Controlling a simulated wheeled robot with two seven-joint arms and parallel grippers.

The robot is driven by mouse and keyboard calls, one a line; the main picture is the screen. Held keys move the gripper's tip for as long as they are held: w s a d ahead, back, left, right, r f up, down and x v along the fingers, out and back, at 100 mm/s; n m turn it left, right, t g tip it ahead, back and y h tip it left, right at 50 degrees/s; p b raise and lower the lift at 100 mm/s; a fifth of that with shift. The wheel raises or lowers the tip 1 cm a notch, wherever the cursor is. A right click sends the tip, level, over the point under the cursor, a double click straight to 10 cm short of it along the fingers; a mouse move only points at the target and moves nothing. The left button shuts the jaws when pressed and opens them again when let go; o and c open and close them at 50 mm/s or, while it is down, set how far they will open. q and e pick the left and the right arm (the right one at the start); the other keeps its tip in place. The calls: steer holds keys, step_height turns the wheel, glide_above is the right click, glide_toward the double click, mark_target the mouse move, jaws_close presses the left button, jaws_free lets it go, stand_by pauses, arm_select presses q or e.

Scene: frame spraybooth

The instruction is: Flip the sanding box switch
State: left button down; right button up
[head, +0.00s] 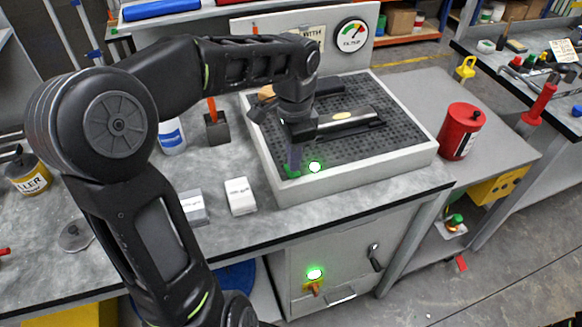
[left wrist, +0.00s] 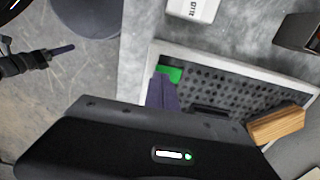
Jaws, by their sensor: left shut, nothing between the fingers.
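The sanding box (head: 355,170) is a pale, low-walled box with a dark perforated top, on the grey bench. A small green part (head: 290,173), likely its switch, sits at the near left of the box, beside a glowing green lamp (head: 315,167). My left gripper (head: 293,166) points down over this spot, shut and empty, its fingertips at or very near the green part. In the left wrist view the shut fingers (left wrist: 162,93) partly cover the green part (left wrist: 170,74); contact cannot be told.
A black-and-silver tool (head: 350,118) and a wooden block (left wrist: 277,126) lie on the perforated top. A gauge panel (head: 351,36) stands behind. A red can (head: 460,131) is to the right. Small white boxes (head: 240,196) sit left. Another green lamp (head: 315,273) glows on the cabinet below.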

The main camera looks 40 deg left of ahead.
arm_select(q)
steer(key=shift+f+b, duration=0.7)
steer(key=shift+f, duration=0.3)
stand_by(0.3)
steer(key=shift+r, duration=0.15)
step_height(320, 180, up, 7)
steer(key=p, duration=0.6)
stand_by(0.6)
